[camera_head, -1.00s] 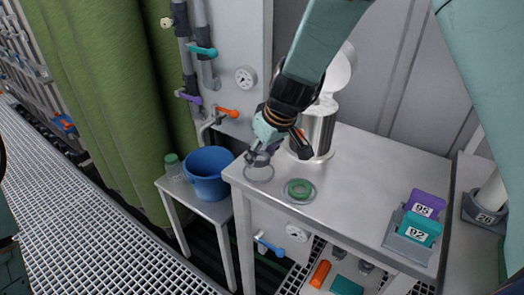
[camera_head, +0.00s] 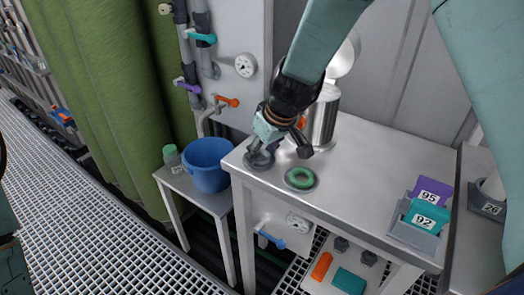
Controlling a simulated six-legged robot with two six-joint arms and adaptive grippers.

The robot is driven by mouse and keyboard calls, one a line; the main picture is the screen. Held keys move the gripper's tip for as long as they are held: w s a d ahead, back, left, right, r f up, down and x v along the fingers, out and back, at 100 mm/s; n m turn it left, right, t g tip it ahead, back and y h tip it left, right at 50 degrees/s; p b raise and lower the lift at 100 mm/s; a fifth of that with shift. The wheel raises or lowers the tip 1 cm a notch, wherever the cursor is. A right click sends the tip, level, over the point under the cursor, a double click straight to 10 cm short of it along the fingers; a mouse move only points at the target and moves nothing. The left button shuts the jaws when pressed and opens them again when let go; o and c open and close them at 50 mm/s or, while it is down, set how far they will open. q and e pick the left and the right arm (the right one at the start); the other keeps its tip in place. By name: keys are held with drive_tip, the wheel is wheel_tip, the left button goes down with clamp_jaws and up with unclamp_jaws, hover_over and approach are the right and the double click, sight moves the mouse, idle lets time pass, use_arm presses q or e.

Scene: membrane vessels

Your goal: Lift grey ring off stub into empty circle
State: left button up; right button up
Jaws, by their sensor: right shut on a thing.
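My right gripper (camera_head: 277,148) reaches down from the top over the table's front left corner. It is shut on the grey ring (camera_head: 258,161), which shows as a dark grey disc-like shape under its left finger. The ring is at the marked circle near the table corner and largely covers it; I cannot tell whether it rests flat or is just above the surface. A green ring (camera_head: 300,178) lies in a grey circle to its right. I cannot make out the stub; the gripper hides part of the table behind it. My left gripper is not in view.
A metal vessel (camera_head: 324,118) stands close behind the gripper. A blue bucket (camera_head: 208,165) and green-capped bottle (camera_head: 172,160) stand on a lower stand at left. A holder with cards 95 (camera_head: 431,193) and 92 (camera_head: 424,221) is at right. The table's middle is clear.

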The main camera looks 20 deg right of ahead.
drive_tip(key=shift+f+b, duration=0.2)
drive_tip(key=shift+b, duration=0.15)
idle(0.3)
drive_tip(key=o, duration=0.9)
drive_tip(key=shift+r, duration=0.1)
drive_tip(key=v, duration=1.2)
drive_tip(key=shift+s, duration=0.15)
